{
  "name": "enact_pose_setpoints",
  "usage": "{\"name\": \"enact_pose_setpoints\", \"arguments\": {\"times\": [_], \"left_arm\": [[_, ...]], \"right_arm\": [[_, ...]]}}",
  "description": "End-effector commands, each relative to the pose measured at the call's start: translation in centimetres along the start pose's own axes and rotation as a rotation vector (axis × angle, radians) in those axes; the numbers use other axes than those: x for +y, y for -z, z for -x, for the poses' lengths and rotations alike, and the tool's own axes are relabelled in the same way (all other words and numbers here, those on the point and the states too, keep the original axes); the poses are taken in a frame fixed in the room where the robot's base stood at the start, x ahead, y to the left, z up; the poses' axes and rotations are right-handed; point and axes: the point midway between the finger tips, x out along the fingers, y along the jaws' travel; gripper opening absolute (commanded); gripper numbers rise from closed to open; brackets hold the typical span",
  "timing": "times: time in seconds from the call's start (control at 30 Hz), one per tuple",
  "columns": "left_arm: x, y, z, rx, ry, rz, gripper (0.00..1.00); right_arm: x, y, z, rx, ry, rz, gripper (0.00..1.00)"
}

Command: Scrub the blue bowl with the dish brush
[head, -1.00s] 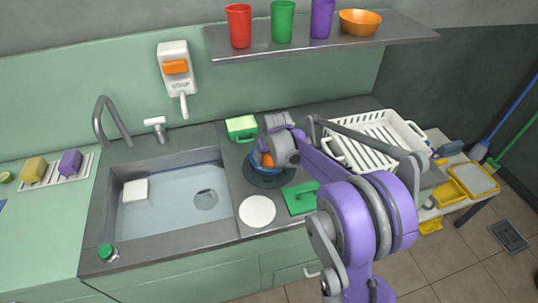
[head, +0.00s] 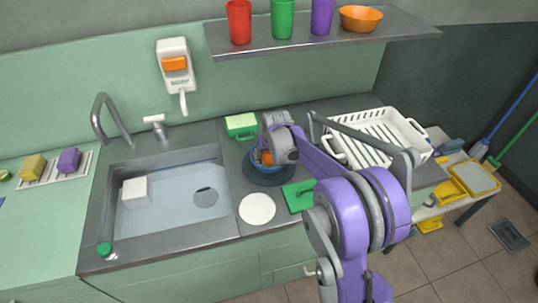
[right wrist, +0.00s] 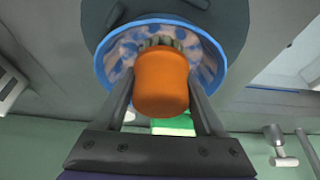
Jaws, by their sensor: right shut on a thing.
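The blue bowl (head: 256,168) sits on a dark round mat (head: 268,181) on the counter, right of the sink. The right wrist view looks into its spotted inside (right wrist: 207,58). My right gripper (right wrist: 160,88) is shut on the dish brush (right wrist: 161,82), which has a thick orange body. Its greenish bristles (right wrist: 160,42) are inside the bowl; whether they press on its wall is hard to tell. In the head view my right arm partly hides the bowl and the brush (head: 267,158). My left gripper is not in view.
The sink (head: 165,215) holds water and a white block. A white round disc (head: 257,208), a green board (head: 298,194) and a green-and-white box (head: 241,125) lie near the mat. A white dish rack (head: 402,128) stands to the right, beneath a shelf (head: 280,49).

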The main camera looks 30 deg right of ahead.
Motion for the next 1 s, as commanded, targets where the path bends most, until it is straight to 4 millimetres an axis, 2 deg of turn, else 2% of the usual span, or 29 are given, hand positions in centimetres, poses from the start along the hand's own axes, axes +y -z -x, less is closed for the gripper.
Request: {"name": "enact_pose_setpoints", "arguments": {"times": [0.2, 0.4, 0.8, 1.0], "left_arm": [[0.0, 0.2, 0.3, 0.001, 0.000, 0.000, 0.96], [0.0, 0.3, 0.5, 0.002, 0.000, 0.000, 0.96], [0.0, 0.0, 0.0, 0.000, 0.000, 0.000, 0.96], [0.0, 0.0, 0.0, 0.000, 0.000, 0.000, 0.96]], "right_arm": [[0.3, 1.9, -0.6, 0.000, 0.000, 0.000, 0.27], [0.4, 2.6, -0.6, 0.006, -0.001, -0.001, 0.27], [0.0, -0.2, 0.6, 0.003, 0.000, -0.001, 0.27], [-0.1, -0.8, 0.9, 0.001, 0.000, -0.001, 0.27]]}}
